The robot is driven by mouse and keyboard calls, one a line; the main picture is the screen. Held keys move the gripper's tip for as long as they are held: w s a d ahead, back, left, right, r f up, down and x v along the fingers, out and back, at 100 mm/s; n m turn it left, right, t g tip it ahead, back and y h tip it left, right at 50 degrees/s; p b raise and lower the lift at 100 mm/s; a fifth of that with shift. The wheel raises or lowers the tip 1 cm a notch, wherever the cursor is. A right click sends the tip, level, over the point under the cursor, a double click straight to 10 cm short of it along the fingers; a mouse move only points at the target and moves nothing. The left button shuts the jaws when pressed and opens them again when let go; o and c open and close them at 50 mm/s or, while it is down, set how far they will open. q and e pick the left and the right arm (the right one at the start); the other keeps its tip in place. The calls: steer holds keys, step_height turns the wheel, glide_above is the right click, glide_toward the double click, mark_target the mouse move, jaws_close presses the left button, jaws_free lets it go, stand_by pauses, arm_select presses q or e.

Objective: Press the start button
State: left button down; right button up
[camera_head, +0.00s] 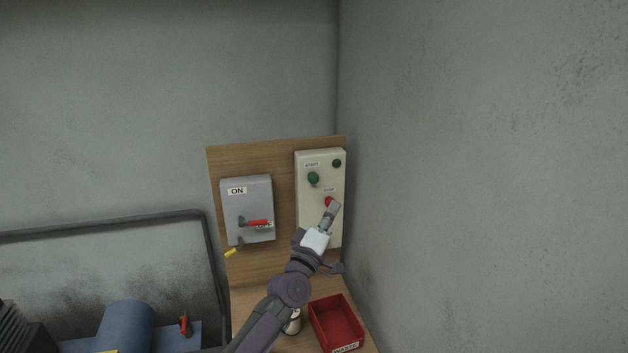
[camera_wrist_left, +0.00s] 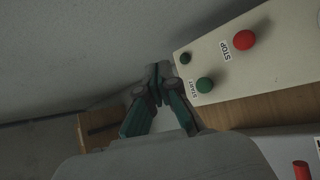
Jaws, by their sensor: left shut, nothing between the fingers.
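The green start button (camera_head: 313,178) sits under a START label on a pale control box (camera_head: 307,212) on a wooden board. It also shows in the left wrist view (camera_wrist_left: 204,85), right of my fingertips. The red stop button (camera_head: 329,201) is below it in the head view, partly covered by my gripper; the left wrist view shows it whole (camera_wrist_left: 244,40). My left gripper (camera_head: 334,208) is shut and empty, in front of the box in the head view. In the left wrist view its fingertips (camera_wrist_left: 158,72) are apart from the start button. My right gripper is not in view.
A small green round part (camera_head: 337,163) sits at the box's upper right. A grey switch box (camera_head: 233,205) with a red handle (camera_head: 257,223) is to the left. A red waste tray (camera_head: 319,325) and a partly hidden can (camera_head: 293,326) stand below. A wall closes the right side.

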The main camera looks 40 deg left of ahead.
mark_target(313, 178)
arm_select(q)
steer(key=shift+w+a+r+n+y, duration=0.1)
steer(key=shift+a+r+n+y, duration=0.5)
steer(key=shift+a+n+y, duration=0.3)
steer(key=shift+w+a, duration=0.1)
steer(key=w+a+b, duration=0.2)
steer(key=a+b, duration=0.1)
steer(key=b, duration=0.1)
steer(key=w+a+b, duration=0.3)
steer(key=shift+w+a+b, duration=0.25)
steer(key=shift+w+b, duration=0.05)
steer(key=shift+b, duration=0.05)
stand_by(0.9)
